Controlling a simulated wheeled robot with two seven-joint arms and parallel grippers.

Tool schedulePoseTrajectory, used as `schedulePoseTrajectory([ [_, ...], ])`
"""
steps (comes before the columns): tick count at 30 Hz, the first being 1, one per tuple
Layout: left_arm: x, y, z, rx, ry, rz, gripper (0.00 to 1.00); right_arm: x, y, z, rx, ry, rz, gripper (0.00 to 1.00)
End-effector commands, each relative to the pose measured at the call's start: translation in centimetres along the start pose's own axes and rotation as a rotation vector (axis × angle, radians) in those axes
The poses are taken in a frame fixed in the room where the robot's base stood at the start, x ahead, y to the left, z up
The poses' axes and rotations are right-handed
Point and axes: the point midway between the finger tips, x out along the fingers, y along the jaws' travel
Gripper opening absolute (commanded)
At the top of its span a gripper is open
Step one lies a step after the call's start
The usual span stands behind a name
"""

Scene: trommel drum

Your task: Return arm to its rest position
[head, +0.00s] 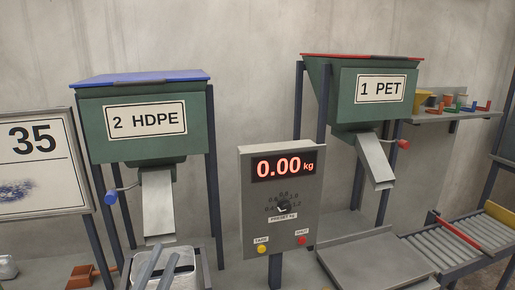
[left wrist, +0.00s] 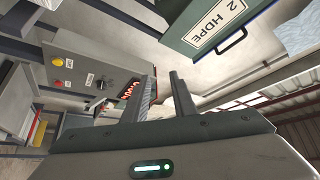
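My left gripper (head: 163,256) shows at the bottom of the head view, below the chute of the 2 HDPE hopper (head: 147,139). In the left wrist view its two fingers (left wrist: 161,82) stand apart with nothing between them, so it is open and empty. The hopper's label (left wrist: 218,27) is at the top of that view. My right gripper is in neither view.
A scale console (head: 281,205) reading 0.00 kg stands right of my left gripper; it also shows in the wrist view (left wrist: 85,65). A 1 PET hopper (head: 361,96), a flat platform (head: 375,262) and a roller conveyor (head: 445,248) lie further right. A board (head: 38,165) marked 35 is left.

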Motion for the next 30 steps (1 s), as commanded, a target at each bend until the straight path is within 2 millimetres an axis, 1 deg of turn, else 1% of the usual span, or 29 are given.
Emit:
schedulePoseTrajectory([
  [1, -1.4, 1.3, 2.3, -0.066, -0.108, 0.032, 0.25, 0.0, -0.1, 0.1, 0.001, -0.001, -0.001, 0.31],
  [2, -2.3, 2.1, 3.7, -0.101, -0.174, 0.052, 0.25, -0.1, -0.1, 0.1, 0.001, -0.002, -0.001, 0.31],
  [3, -3.7, 3.3, 5.5, -0.148, -0.26, 0.08, 0.25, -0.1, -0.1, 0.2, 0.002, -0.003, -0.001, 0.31],
  [5, -6.0, 5.0, 7.9, -0.216, -0.386, 0.123, 0.25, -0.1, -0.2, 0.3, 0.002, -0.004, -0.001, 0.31],
  [6, -7.7, 6.3, 9.3, -0.258, -0.468, 0.154, 0.25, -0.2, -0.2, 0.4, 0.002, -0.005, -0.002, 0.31],
  [8, -10.5, 8.2, 11.0, -0.319, -0.588, 0.202, 0.25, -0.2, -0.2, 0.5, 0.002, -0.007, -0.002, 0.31],
  [9, -12.4, 9.4, 12.0, -0.355, -0.664, 0.233, 0.25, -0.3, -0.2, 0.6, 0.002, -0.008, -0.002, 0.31],
  [11, -15.3, 11.2, 13.1, -0.405, -0.772, 0.28, 0.25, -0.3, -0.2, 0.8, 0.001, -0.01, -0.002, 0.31],
  [12, -17.4, 12.3, 13.6, -0.435, -0.841, 0.313, 0.25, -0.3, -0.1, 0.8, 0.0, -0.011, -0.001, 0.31],
  [14, -20.4, 13.8, 14.2, -0.478, -0.94, 0.361, 0.25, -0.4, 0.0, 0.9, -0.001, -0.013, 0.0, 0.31],
  [15, -22.4, 14.8, 14.3, -0.504, -1.002, 0.393, 0.25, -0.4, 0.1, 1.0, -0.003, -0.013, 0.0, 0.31],
  [18, -26.5, 16.5, 14.4, -0.555, -1.127, 0.459, 0.25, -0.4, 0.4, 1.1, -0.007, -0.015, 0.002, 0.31],
  [21, -29.6, 17.7, 14.1, -0.589, -1.219, 0.512, 0.25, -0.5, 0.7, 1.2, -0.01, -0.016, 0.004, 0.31],
  [24, -32.3, 18.6, 13.6, -0.616, -1.295, 0.557, 0.25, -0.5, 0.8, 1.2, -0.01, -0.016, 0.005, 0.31],
  [30, -36.8, 19.8, 12.5, -0.659, -1.422, 0.637, 0.25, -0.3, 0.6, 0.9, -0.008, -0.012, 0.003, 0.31],
])
